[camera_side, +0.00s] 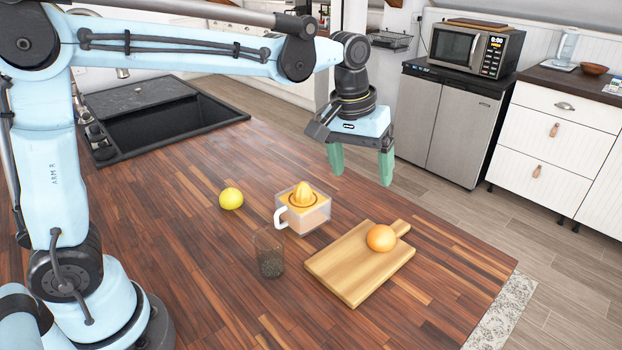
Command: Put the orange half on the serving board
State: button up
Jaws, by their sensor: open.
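A round orange piece (381,238), which looks like the orange half with its domed side up, rests on the wooden serving board (345,275). It sits toward the handle end of the board; its cut face is not visible. My gripper (361,178) is open, with its two green fingers pointing down and nothing between them. It hangs in the air above and beyond the board in the picture, apart from the orange piece.
A juicer (308,214) with a white handle and an orange cone stands left of the board. A dark, see-through glass (268,253) stands in front of it. A yellow lemon (231,198) lies farther left. A dark sink (175,122) is behind. The counter's right edge is bare.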

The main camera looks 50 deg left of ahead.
jog(key=s+a+f+m+t, duration=0.1)
jog(key=s+a+t, duration=0.1)
jog(key=s+a, duration=0.2)
jog(key=s+a+f+m+t, duration=0.2)
jog(key=s+a+t, duration=0.1)
jog(key=s, duration=0.7)
jog(key=shift+s+a+f+y, duration=0.2)
jog(key=shift+a+y, duration=0.2)
jog(key=shift+a, duration=0.35)
